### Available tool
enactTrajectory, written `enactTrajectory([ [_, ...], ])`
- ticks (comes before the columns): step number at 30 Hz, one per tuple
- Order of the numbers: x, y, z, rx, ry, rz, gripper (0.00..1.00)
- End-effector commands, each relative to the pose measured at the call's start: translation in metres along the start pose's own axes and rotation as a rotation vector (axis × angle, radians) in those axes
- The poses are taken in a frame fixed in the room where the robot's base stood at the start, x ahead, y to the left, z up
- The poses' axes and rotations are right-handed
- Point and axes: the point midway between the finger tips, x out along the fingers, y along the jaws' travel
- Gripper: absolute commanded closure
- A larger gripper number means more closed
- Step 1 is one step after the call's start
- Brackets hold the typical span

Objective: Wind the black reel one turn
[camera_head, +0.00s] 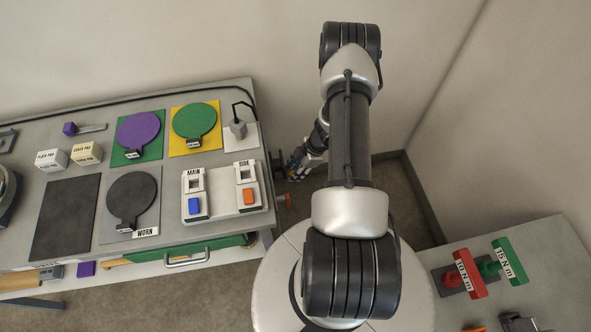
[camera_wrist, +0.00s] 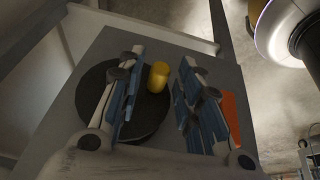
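The black reel (camera_wrist: 150,122) is a dark round disc on a grey panel in the wrist view. A yellow knob (camera_wrist: 158,77) stands out from it near its upper right edge. My gripper (camera_wrist: 160,100) is open, with one blue-padded finger to the left of the knob and the other to its right. The fingers look apart from the knob, and I cannot tell how deep it sits between them. The left finger covers part of the reel. In the head view my gripper (camera_head: 305,162) is beside the cart's right end, and I cannot make out the reel there.
An orange part (camera_wrist: 231,118) is just right of my right finger. The cart top (camera_head: 75,125) carries coloured discs, a worn black disc (camera_head: 132,194) and a MAIN/SIDE switch panel (camera_head: 222,205). A table (camera_head: 545,260) with red and green handled tools stands at lower right.

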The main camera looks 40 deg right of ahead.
Motion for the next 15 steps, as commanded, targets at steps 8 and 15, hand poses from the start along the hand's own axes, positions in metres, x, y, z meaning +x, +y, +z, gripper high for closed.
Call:
enactTrajectory([
  [8, -0.0002, 0.0, 0.0, 0.0, 0.0, 0.0, 0.89],
  [15, -0.0002, 0.0, 0.0, 0.0, 0.0, 0.0, 1.0],
])
